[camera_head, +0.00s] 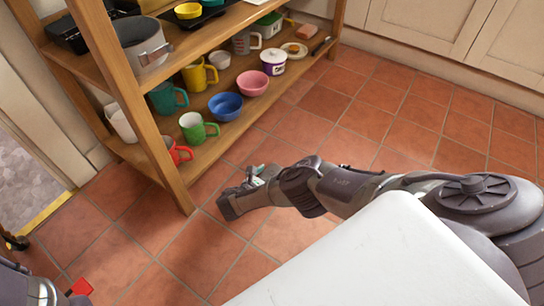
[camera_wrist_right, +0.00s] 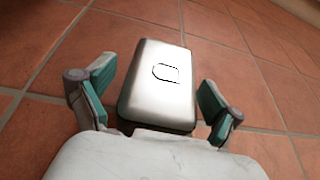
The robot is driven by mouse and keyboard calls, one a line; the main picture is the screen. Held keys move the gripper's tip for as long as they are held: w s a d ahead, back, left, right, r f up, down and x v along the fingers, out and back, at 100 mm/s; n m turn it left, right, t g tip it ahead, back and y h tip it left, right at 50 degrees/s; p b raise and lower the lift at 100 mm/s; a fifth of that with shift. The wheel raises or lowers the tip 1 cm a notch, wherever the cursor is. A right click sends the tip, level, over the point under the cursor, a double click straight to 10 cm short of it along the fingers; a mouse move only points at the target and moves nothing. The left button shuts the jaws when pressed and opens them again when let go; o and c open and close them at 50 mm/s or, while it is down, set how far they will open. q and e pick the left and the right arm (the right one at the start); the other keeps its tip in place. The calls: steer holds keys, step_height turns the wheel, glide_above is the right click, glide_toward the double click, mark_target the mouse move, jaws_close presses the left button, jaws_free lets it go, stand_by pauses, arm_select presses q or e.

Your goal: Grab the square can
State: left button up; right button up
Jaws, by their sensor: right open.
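The square can (camera_wrist_right: 158,82) shows in the right wrist view as a silver, rounded rectangular block with a dark tab outline on its top face. It is in front of my right palm, between the two fingers. My right gripper (camera_wrist_right: 157,90) is open, with one teal-padded finger on each side of the can and visible gaps. In the head view, my right gripper (camera_head: 254,177) is low, beside the shelf's front post. I cannot clearly make out the can there. Only a grey part of my left arm shows at the lower left; its fingers do not show.
A wooden shelf (camera_head: 152,120) at the left holds several mugs, bowls and a white lidded jar (camera_head: 273,60). White cabinets (camera_head: 440,35) line the back right. A small red piece (camera_head: 80,287) shows at the lower left.

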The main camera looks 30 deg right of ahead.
steer(key=c, duration=1.5)
steer(key=shift+o, duration=0.2)
steer(key=shift+r, duration=0.1)
